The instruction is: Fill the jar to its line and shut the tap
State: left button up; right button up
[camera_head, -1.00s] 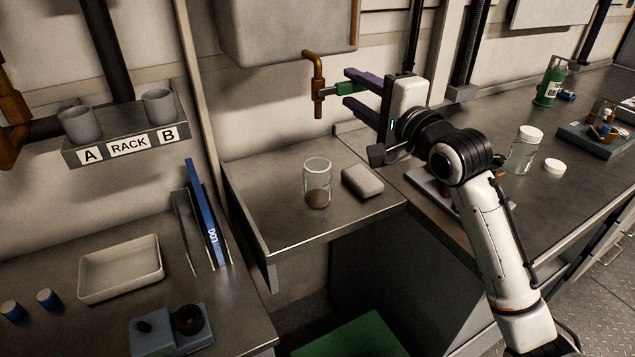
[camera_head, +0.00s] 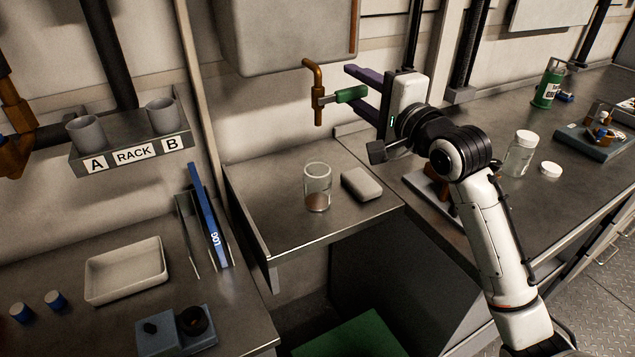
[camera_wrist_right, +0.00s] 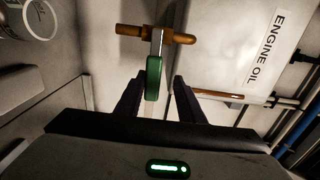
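The clear glass jar (camera_head: 317,187) stands upright on the steel shelf, below the tap's spout in the head view. It has a little brownish stuff at its bottom; I cannot make out a line. The brass tap (camera_head: 318,92) has a green handle (camera_head: 351,94) pointing right. The handle also shows in the right wrist view (camera_wrist_right: 153,78). My right gripper (camera_head: 354,88) is open at the handle. In the wrist view its dark fingers stand either side of the handle, with gaps visible. I see no stream from the spout.
A grey block (camera_head: 361,184) lies close right of the jar. The tank (camera_head: 290,35) hangs above the tap. A lidded jar (camera_head: 520,153) and a white lid (camera_head: 550,169) stand on the right counter. The rack (camera_head: 130,152) with two cups is at left.

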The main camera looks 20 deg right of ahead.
jog(key=shift+r, duration=1.25)
dwell(6.8)
